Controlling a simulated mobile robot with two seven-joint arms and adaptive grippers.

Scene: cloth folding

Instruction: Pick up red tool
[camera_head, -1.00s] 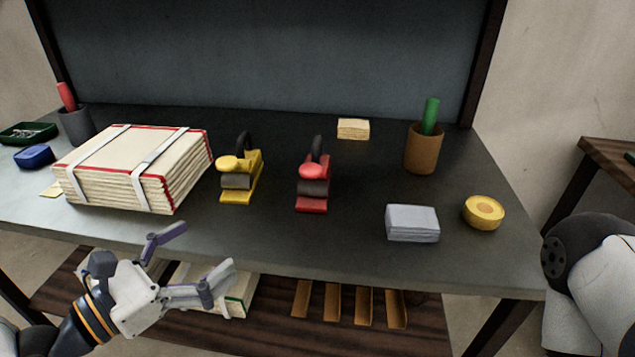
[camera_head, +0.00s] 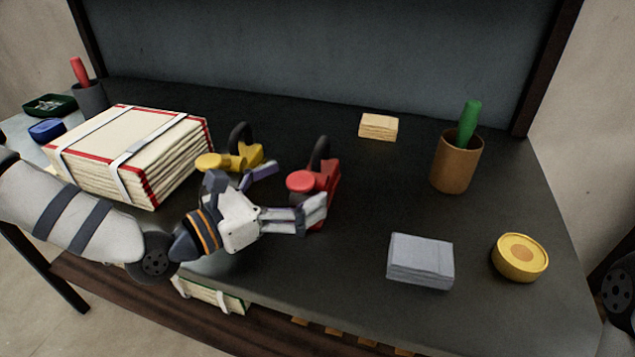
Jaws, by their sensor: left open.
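The red tool (camera_head: 328,179) stands on the dark table near the middle, with a round red knob and a black curved handle at its back. My left gripper (camera_head: 292,190) is open, its fingers pointing right toward the red tool. One finger overlaps the tool's lower front in the picture; I cannot tell whether it touches. The tool's lower left part is hidden behind that finger. My right gripper is out of view; only a part of my right arm shows at the right edge.
A similar yellow tool (camera_head: 248,153) stands just behind my left gripper, partly hidden. A strapped paper stack (camera_head: 130,150) is at the left. A grey stack (camera_head: 420,260), yellow round tape (camera_head: 520,257), brown cup (camera_head: 455,165) and cream block (camera_head: 378,126) are at the right. The table (camera_head: 350,260) is clear at front centre.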

